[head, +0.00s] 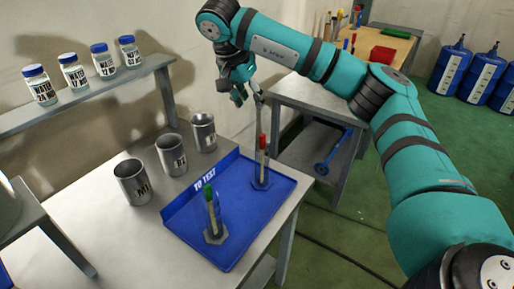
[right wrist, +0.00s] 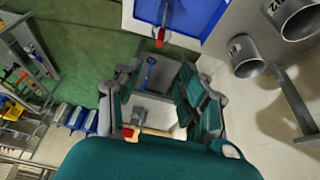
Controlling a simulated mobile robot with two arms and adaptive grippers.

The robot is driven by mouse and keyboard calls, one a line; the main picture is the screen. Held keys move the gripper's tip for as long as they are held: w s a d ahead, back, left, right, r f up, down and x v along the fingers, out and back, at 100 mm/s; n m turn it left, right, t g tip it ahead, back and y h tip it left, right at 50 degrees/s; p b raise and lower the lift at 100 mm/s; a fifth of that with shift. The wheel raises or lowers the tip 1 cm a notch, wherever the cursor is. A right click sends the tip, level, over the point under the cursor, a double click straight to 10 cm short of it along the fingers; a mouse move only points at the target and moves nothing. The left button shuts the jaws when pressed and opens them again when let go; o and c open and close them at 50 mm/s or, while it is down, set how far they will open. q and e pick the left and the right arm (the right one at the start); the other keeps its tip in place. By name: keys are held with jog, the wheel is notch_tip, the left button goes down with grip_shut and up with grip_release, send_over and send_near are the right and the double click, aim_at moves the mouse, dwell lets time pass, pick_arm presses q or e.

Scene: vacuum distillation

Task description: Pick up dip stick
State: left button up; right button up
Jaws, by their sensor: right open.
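A blue tray marked "TO TEST" (head: 240,240) lies on the near table. A slim red-topped stick (head: 262,158) stands upright in a holder at the tray's far end. I cannot tell which is the dip stick. My right gripper (head: 249,96) is open and empty, above and beyond the red-topped stick. In the right wrist view, the red top (right wrist: 160,36) shows past the open fingers (right wrist: 157,78), apart from them. My left gripper is out of view.
Several metal cups (head: 171,155) stand left of the tray. Labelled water jars (head: 73,73) line a raised shelf behind them. A grey side table (head: 320,104) stands beyond the tray, and blue drums (head: 448,70) stand at the back right.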

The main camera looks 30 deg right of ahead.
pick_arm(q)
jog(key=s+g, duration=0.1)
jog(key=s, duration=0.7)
pick_arm(e)
send_near(262, 135)
jog(key=x, duration=0.4)
jog(key=shift+s+d+f, duration=0.1)
jog(key=shift+d+f, duration=0.15)
jog(key=shift+d+f+p, duration=0.1)
jog(key=shift+f+p, duration=0.25)
jog(key=shift+p, duration=0.2)
jog(key=p+x, duration=0.1)
jog(key=x, duration=0.2)
jog(key=shift+w+f+p, duration=0.25)
jog(key=shift+f+p, duration=0.05)
jog(key=shift+f, duration=0.1)
jog(key=shift+d+f, duration=0.2)
jog(key=shift+f, duration=0.15)
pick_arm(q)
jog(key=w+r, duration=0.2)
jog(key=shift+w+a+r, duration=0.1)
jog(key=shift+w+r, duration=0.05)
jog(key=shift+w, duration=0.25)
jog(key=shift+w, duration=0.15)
pick_arm(e)
jog(key=shift+c, duration=0.2)
